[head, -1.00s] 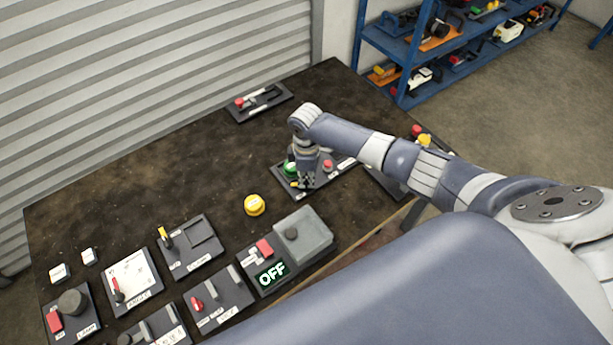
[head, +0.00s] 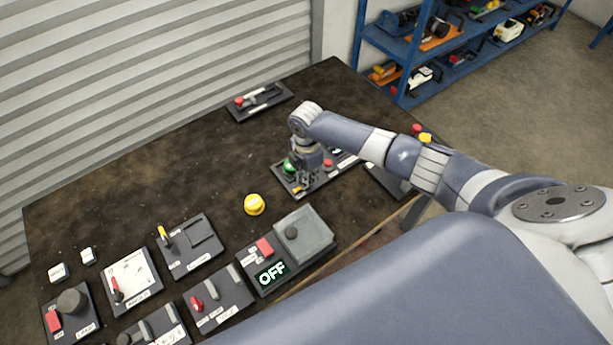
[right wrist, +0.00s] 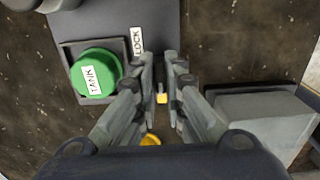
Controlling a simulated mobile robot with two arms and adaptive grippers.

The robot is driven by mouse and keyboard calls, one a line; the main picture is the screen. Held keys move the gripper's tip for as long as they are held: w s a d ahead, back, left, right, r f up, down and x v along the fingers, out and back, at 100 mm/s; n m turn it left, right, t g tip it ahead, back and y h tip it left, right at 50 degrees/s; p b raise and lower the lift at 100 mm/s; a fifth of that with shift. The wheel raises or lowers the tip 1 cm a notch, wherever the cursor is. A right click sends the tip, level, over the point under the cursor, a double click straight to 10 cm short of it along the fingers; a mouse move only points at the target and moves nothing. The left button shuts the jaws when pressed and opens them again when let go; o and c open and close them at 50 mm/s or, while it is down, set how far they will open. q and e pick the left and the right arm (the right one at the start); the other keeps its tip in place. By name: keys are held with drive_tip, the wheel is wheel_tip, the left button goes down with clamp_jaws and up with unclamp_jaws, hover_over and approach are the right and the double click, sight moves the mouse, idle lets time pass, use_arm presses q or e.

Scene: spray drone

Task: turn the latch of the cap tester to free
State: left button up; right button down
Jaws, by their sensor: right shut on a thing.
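The cap tester (head: 318,184) is a dark plate on the table with a green cap marked TANK (head: 290,166), which also shows in the right wrist view (right wrist: 95,74). A LOCK label (right wrist: 137,41) stands beside the green cap. The latch (right wrist: 161,98) shows as a small yellow tip between my right fingertips; the rest of it is hidden. My right gripper (head: 304,185) points down at the tester's near left end, and its fingers (right wrist: 165,85) are shut on the latch. The FREE mark cannot be seen. My left gripper is not in view.
A yellow round button-like cap (head: 254,204) lies left of the tester. A device with a grey box and an OFF display (head: 273,274) stands nearer. Several other panels fill the near left, and a red-knobbed slider panel (head: 259,102) stands behind. The table's middle left is clear.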

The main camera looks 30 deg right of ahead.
drive_tip(key=shift+r, duration=0.1)
idle(0.3)
drive_tip(key=c, duration=1.7)
unclamp_jaws()
wheel_tip(320, 180, up, 12)
drive_tip(key=shift+s, duration=0.1)
